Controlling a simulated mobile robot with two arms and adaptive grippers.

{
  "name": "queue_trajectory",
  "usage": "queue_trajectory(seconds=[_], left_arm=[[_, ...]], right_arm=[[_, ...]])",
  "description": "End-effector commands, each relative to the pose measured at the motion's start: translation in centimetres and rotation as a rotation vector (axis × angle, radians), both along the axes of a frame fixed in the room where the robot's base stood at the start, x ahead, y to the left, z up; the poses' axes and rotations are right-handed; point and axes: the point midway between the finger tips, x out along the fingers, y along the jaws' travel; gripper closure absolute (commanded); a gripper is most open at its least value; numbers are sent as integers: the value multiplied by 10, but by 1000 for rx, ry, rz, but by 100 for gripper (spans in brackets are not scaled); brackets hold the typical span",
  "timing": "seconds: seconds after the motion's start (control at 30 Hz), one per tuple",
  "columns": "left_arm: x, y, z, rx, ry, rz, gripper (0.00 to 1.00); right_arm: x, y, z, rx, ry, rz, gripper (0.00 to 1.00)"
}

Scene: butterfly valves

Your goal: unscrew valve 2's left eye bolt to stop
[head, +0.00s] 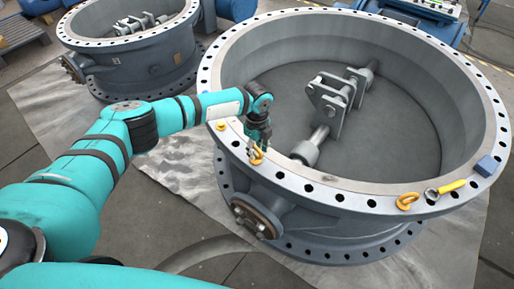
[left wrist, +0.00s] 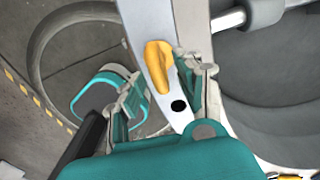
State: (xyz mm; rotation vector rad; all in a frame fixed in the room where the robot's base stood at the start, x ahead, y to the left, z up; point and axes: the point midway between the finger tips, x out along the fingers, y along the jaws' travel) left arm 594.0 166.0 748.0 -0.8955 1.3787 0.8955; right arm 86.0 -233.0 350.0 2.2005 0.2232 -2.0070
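The near large grey valve body (head: 345,190) has a bolt-holed flange. A yellow eye bolt (head: 257,156) stands on the flange's left front part; it also shows in the left wrist view (left wrist: 158,66). My left gripper (head: 260,143) is right above it, pointing down. In the left wrist view, my left gripper (left wrist: 163,74) has its fingers apart, with the eye bolt at the gap between the tips. The right finger is close to the bolt; contact cannot be told. The bolt's thread is hidden. My right gripper is not in view.
A second yellow eye bolt (head: 407,201), a yellow-handled tool (head: 446,188) and a blue block (head: 486,166) lie along the flange's right front. A small yellow piece (head: 221,126) sits left of my gripper. Another valve (head: 130,50) stands at the back left.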

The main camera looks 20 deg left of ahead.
Motion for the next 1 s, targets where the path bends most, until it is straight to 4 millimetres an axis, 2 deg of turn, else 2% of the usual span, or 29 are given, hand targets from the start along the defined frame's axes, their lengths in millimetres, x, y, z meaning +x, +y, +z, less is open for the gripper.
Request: queue_trajectory(seconds=[0.17, 0.43, 0.77, 1.0], left_arm=[[0, 0, 0, 0, 0, 0, 64], [0, 0, 0, 0, 1, 0, 100], [0, 0, 1, 0, 1, 10, 100], [0, -1, 2, -1, 3, 96, 100]], right_arm=[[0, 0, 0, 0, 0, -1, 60], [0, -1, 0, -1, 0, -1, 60], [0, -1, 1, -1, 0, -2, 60], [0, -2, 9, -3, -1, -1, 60]])
